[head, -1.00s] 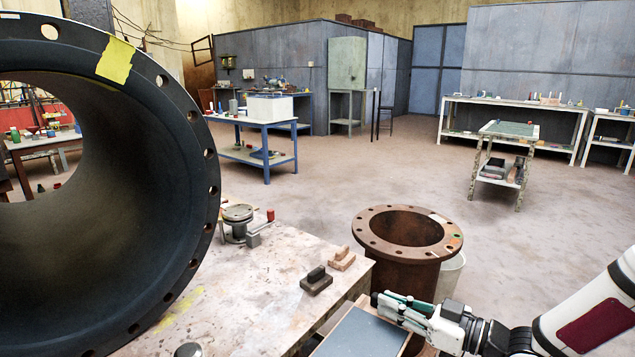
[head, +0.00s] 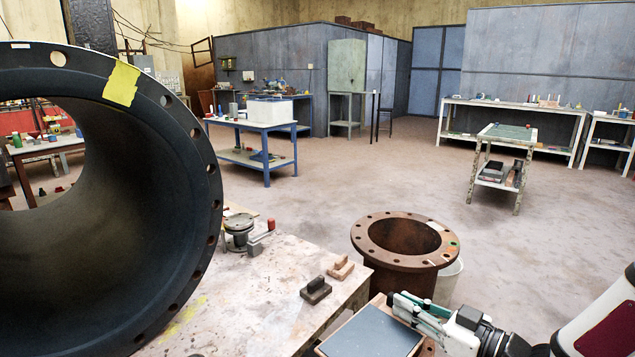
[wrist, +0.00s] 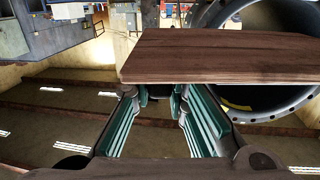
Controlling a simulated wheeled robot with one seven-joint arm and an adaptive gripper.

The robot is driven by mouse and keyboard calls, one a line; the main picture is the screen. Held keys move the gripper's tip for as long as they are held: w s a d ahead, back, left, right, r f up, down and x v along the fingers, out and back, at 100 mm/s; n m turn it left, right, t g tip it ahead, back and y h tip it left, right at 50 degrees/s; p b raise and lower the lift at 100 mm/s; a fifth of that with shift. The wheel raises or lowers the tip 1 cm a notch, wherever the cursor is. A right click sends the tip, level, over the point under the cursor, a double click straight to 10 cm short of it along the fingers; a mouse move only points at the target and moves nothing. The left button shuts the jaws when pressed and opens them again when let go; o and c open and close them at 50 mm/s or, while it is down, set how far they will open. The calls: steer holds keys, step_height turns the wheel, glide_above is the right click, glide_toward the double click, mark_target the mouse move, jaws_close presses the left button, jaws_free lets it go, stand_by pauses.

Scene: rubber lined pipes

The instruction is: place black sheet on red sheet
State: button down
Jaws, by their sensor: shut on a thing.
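A flat dark grey sheet (head: 372,335) with brown, wood-like edges shows at the bottom of the head view, cut off by the frame. It looks like the black sheet. My gripper (head: 400,309) is at its right side, shut on it. In the wrist view a brown board-like face (wrist: 220,55) spans the space beyond my green-padded fingers (wrist: 157,95); the fingertips meet its lower edge and their contact is partly hidden.
A large black flanged pipe (head: 190,165) fills the left. A pale worktable (head: 255,310) holds dark and tan blocks (head: 316,290) and a small metal flange (head: 239,229). A rusty flanged pipe (head: 405,240) stands just behind my gripper. The floor (head: 400,170) beyond is open.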

step_height(320, 180, up, 11)
steer(key=d+m+t+h+p, duration=0.1)
steer(key=m+t+h+p, duration=0.4)
steer(key=p, duration=1.3)
steer(key=m+h, duration=0.4)
steer(key=h, duration=0.3)
steer(key=shift+w, duration=0.35)
steer(key=shift+f, duration=0.1)
